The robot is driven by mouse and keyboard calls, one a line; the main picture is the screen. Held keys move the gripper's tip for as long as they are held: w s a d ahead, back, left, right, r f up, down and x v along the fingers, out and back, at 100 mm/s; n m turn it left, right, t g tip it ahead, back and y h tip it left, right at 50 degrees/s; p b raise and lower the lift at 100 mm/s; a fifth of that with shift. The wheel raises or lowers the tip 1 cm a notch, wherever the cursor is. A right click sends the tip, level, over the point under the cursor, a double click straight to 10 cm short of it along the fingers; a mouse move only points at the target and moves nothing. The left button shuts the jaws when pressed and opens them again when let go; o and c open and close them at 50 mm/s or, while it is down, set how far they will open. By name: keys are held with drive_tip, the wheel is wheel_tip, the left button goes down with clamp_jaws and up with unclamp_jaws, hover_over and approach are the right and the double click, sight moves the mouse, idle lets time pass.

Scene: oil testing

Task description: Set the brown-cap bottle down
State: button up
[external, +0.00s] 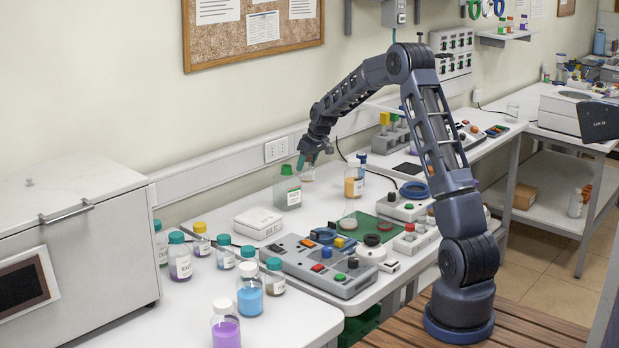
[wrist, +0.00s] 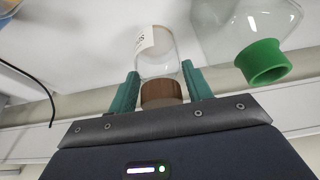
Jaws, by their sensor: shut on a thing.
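The brown-cap bottle (wrist: 160,60) is clear glass with a white label. My gripper (wrist: 160,92) is shut on it, with the teal fingers on either side of its brown cap. In the external view my gripper (external: 308,158) points down near the back of the bench, and the bottle (external: 307,174) hangs below it, small and partly covered by the fingers. I cannot tell whether its base touches the bench top.
A white box (external: 258,222) and a control panel (external: 318,264) lie nearer the front.

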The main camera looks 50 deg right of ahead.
sight(307, 177)
drive_tip(key=shift+f, duration=2.85)
drive_tip(key=o, duration=1.1)
drive_tip(key=shift+f, duration=0.1)
drive_tip(key=shift+c, duration=0.2)
drive_tip(key=v, duration=1.2)
drive_tip(key=s+a+r, duration=0.8)
drive_tip(key=s+a, duration=0.1)
drive_tip(key=s, duration=0.2)
drive_tip(key=s+a+r, duration=0.8)
drive_tip(key=s+a, duration=0.2)
drive_tip(key=s, duration=0.2)
drive_tip(key=s+a+f, duration=0.1)
drive_tip(key=s+a, duration=0.3)
drive_tip(key=s, duration=0.9)
drive_tip(key=s+a+f, duration=0.1)
drive_tip(key=s+a, duration=0.3)
drive_tip(key=s, duration=1)
drive_tip(key=shift+s+f, duration=0.15)
drive_tip(key=shift+s, duration=0.15)
